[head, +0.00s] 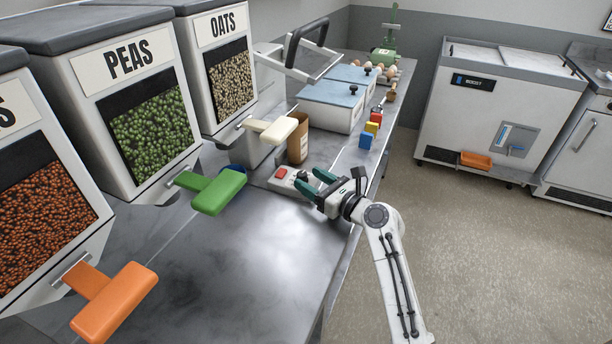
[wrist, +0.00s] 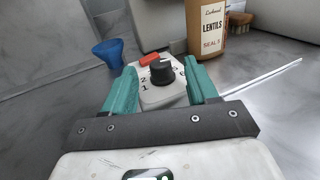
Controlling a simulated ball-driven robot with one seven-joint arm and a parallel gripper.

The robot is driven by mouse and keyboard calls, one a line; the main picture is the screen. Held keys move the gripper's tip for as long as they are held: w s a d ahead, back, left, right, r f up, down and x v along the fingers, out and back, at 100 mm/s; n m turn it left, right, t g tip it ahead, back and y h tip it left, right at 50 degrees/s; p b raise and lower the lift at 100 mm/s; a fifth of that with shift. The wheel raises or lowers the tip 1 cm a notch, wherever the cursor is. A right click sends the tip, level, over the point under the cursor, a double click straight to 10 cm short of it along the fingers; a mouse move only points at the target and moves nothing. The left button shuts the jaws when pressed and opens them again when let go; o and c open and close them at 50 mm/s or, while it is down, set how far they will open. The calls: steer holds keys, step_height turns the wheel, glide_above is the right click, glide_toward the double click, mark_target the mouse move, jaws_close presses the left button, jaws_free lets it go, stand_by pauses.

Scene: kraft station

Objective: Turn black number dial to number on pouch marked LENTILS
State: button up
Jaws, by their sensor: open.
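The black number dial (wrist: 161,73) sits on a small white box (wrist: 165,97), with digits printed around it; 1 and 2 read on its left side. A red button (wrist: 150,59) is behind the dial. The brown pouch (wrist: 207,28) marked LENTILS stands upright beyond the box, with "SEAL" and a small digit I cannot read surely. My gripper (wrist: 160,67) is open, its green fingers on either side of the dial with gaps showing. In the head view my gripper (head: 313,181) is over the box, next to the red button; the pouch (head: 298,140) stands behind.
A blue funnel (wrist: 108,53) stands left of the box. Dispensers with green (head: 219,191), orange (head: 115,301) and cream (head: 271,129) handles line the left. Coloured blocks (head: 371,128) and blue-lidded bins (head: 333,102) are farther back. The front counter is clear.

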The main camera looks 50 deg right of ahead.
steer(key=shift+w, duration=1.15)
steer(key=shift+c, duration=0.4)
steer(key=c, duration=1)
steer(key=shift+o, duration=0.2)
steer(key=shift+d+y, duration=0.15)
steer(key=shift+y, duration=0.15)
steer(key=shift+d+n+y+b, duration=0.1)
steer(key=shift+n+y+b, duration=0.25)
steer(key=shift+n+y, duration=0.4)
steer(key=n+y, duration=0.2)
steer(key=y, duration=0.1)
steer(key=shift+d+g+y, duration=0.15)
steer(key=shift+g+y, duration=0.1)
steer(key=shift+g, duration=0.15)
steer(key=shift+w+d+n+g+y, duration=0.1)
steer(key=shift+n+g+y, duration=0.65)
steer(key=shift+n+y, duration=0.45)
steer(key=shift+w+d+n+g+y, duration=0.1)
steer(key=shift+n+g+y, duration=0.7)
steer(key=shift+y, duration=0.7)
steer(key=shift+a+n+y, duration=0.1)
steer(key=shift+n+y, duration=0.15)
steer(key=shift+y, duration=0.05)
